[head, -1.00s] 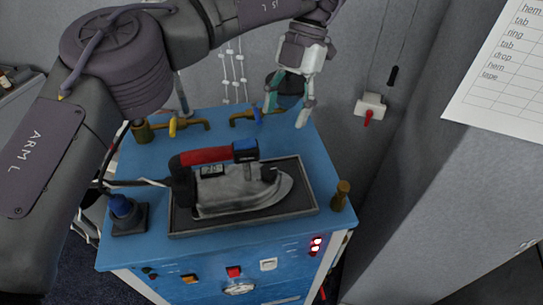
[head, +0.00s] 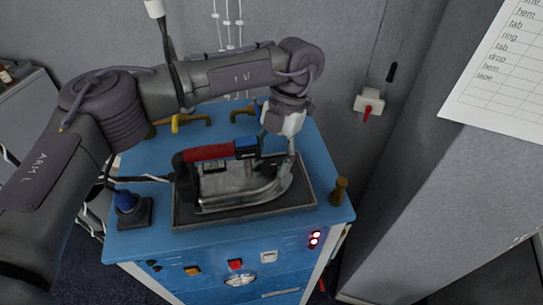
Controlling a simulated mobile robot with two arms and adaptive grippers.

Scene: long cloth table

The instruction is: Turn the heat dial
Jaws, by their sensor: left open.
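A steam iron (head: 235,187) with a red handle and a blue front end lies on a dark tray (head: 245,214) on top of the blue cabinet. My left gripper (head: 277,152) points down over the front of the iron, beside the blue end of its handle. Its fingers are apart with nothing seen between them. I cannot tell whether they touch the iron. A round silver fitting (head: 239,280) shows on the cabinet's front panel. I cannot tell for certain which part is the heat dial. My right gripper is out of view.
The blue cabinet (head: 140,225) also bears a blue knob on a dark base (head: 125,204), a brass post (head: 339,190) and valves with yellow (head: 175,124) and blue levers at the back. Buttons and red lamps (head: 315,239) line its front. A grey wall stands at right.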

